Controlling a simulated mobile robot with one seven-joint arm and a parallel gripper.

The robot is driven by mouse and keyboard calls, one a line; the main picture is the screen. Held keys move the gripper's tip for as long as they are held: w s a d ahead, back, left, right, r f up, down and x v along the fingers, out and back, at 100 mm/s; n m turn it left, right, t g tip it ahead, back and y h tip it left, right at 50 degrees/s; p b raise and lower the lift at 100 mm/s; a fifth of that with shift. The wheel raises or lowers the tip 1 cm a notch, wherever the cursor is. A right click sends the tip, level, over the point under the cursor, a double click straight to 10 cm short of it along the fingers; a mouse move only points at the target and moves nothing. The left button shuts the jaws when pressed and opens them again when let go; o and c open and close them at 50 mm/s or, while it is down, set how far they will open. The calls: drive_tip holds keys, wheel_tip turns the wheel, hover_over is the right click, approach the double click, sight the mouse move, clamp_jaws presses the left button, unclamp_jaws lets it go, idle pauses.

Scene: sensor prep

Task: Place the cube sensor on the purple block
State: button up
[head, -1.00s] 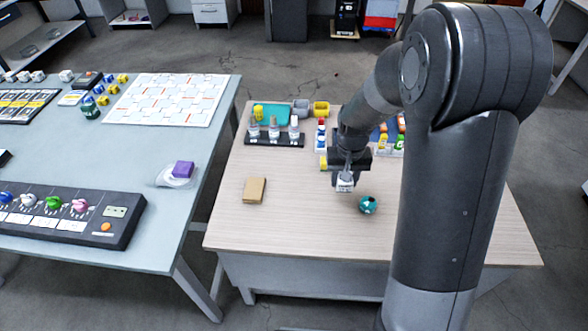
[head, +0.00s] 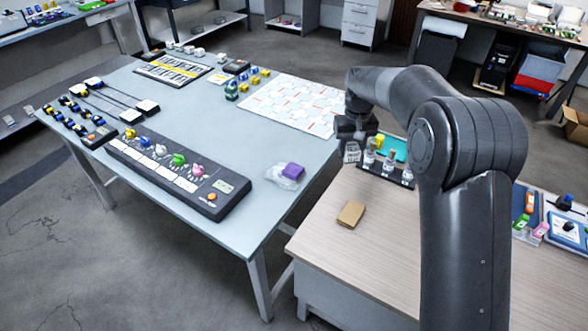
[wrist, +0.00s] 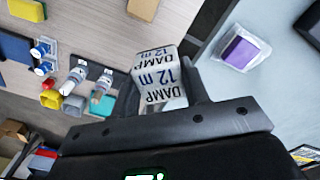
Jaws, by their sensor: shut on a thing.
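My gripper (head: 354,138) is shut on the cube sensor (head: 352,152), a white cube with dark "DAMP 12 m" lettering. The cube sensor also shows between the fingers in the wrist view (wrist: 158,75). The purple block (head: 293,171) lies on a clear, shallow piece (head: 284,182) near the right edge of the grey-blue table, left of my gripper in the head view. In the wrist view the purple block (wrist: 240,50) is at the upper right, apart from the cube.
The grey-blue table (head: 215,120) carries a dark control panel (head: 170,165) and a white patterned sheet (head: 292,104). The wooden table (head: 375,245) holds a tan block (head: 351,214) and a dark rack with several vials (head: 387,170). A gap separates the tables.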

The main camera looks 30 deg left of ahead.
drive_tip(key=s+a+r+n, duration=0.1)
drive_tip(key=a, duration=0.5)
hover_over(293, 169)
wheel_tip(293, 169, down, 6)
drive_tip(key=shift+w+d+f, duration=0.1)
drive_tip(key=shift+w+f, duration=0.05)
drive_tip(key=shift+f, duration=2.1)
drive_tip(key=shift+f, duration=0.15)
drive_tip(key=o, duration=1)
